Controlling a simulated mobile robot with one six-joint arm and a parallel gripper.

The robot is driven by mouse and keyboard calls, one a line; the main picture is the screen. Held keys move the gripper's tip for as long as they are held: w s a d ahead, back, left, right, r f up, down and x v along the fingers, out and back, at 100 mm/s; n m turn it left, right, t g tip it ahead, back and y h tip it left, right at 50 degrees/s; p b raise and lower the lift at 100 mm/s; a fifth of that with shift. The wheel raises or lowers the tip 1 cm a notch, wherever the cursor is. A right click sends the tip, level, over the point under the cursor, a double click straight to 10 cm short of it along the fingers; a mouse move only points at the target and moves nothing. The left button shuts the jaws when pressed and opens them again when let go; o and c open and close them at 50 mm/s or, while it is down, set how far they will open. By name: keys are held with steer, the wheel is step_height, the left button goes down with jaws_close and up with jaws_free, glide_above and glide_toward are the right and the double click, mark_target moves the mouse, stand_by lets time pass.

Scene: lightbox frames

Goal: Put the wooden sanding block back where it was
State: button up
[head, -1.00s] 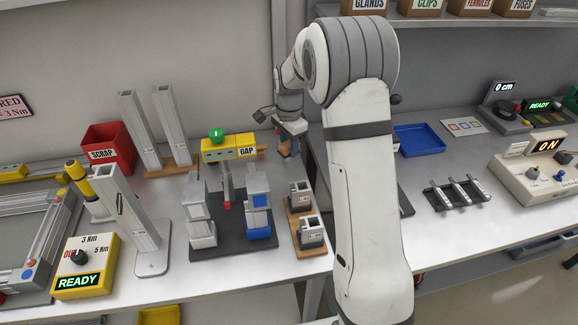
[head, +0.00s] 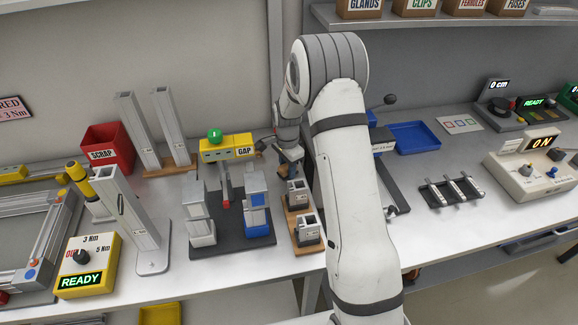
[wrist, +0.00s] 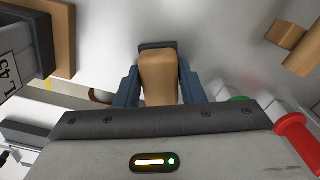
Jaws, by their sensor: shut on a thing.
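The wooden sanding block (wrist: 158,78), tan with a dark grey pad at its far end, sits between the two blue fingers of my gripper (wrist: 159,88) in the wrist view. The fingers are shut on its sides. There the block is too small and too hidden to make out clearly. I cannot tell whether it touches the bench.
A wooden base (head: 289,224) with grey blocks stands right in front of my gripper. A red scrap bin (head: 108,148) stands further left.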

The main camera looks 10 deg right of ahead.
mark_target(287, 166)
steer(key=o, duration=1)
steer(key=shift+f, duration=0.15)
steer(key=s+r+n+b, duration=0.1)
steer(key=s+r, duration=0.2)
steer(key=r, duration=0.6)
steer(key=s+r+n, duration=0.1)
steer(key=s+r, duration=0.1)
steer(key=r, duration=0.7)
steer(key=s+r+n+t, duration=0.1)
steer(key=s+n, duration=0.2)
steer(key=s, duration=0.6)
steer(key=s+r+n+t, duration=0.1)
steer(key=s+n, duration=0.3)
steer(key=s, duration=0.5)
steer(key=s+r+n+t, duration=0.1)
steer(key=s+r+n, duration=0.2)
steer(key=s, duration=0.6)
steer(key=shift+d+r+n, duration=0.15)
steer(key=shift+d+n, duration=0.15)
steer(key=shift+n, duration=0.4)
